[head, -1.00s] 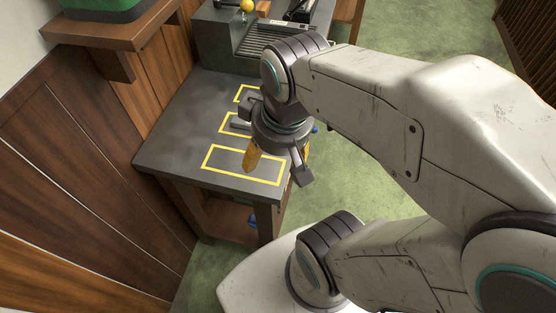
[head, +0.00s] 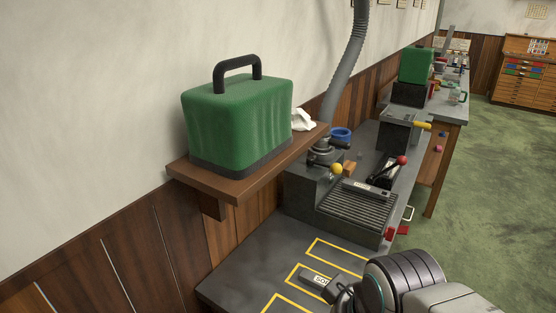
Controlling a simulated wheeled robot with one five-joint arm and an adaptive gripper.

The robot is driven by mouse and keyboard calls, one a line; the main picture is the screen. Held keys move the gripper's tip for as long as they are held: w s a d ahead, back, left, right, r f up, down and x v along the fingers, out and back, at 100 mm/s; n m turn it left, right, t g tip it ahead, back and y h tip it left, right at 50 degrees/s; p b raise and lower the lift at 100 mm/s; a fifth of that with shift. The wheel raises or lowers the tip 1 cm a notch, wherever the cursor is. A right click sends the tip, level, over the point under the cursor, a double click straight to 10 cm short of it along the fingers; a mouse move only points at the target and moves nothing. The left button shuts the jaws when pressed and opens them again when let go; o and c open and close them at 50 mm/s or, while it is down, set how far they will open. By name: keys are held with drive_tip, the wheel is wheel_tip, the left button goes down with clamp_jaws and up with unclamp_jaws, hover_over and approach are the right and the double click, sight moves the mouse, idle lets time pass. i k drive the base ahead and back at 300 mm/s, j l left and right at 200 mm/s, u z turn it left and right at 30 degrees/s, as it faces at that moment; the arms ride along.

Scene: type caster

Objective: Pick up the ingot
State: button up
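A small grey bar with a white label (head: 317,279) lies in the middle yellow outline on the dark bench top (head: 243,279). It looks like the ingot, but it is too small to be sure. Part of my gripper (head: 345,297) shows at the bottom edge, just right of the bar and close to its right end in the picture. The fingertips are cut off or hidden by my wrist, so I cannot see whether they are open or touch anything.
A green-covered case with a black handle (head: 238,125) stands on a wooden wall shelf (head: 235,190) above the bench. Behind the outlines stands a machine with a ribbed grey top (head: 357,205) and a yellow knob (head: 336,168). Green floor (head: 487,190) is open at right.

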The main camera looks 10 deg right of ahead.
sight(368, 190)
drive_tip(key=z, duration=0.75)
drive_tip(key=i+l+u, duration=0.15)
drive_tip(key=u, duration=0.3)
drive_tip(key=i+l+u, duration=0.1)
drive_tip(key=l+u, duration=0.35)
drive_tip(key=i+l+u, duration=0.1)
drive_tip(key=l+u, duration=0.6)
drive_tip(key=u, duration=0.2)
drive_tip(key=l+u, duration=0.85)
drive_tip(key=u, duration=0.15)
drive_tip(key=k+l+u, duration=0.1)
drive_tip(key=l+u, duration=0.35)
drive_tip(key=k+l+u, duration=0.2)
drive_tip(key=u, duration=0.3)
drive_tip(key=k+l+u, duration=0.2)
drive_tip(key=l+u, duration=0.15)
drive_tip(key=u, duration=0.15)
drive_tip(key=k+l+u, duration=0.2)
drive_tip(key=u, duration=0.3)
drive_tip(key=k+u, duration=0.65)
drive_tip(key=u, duration=0.3)
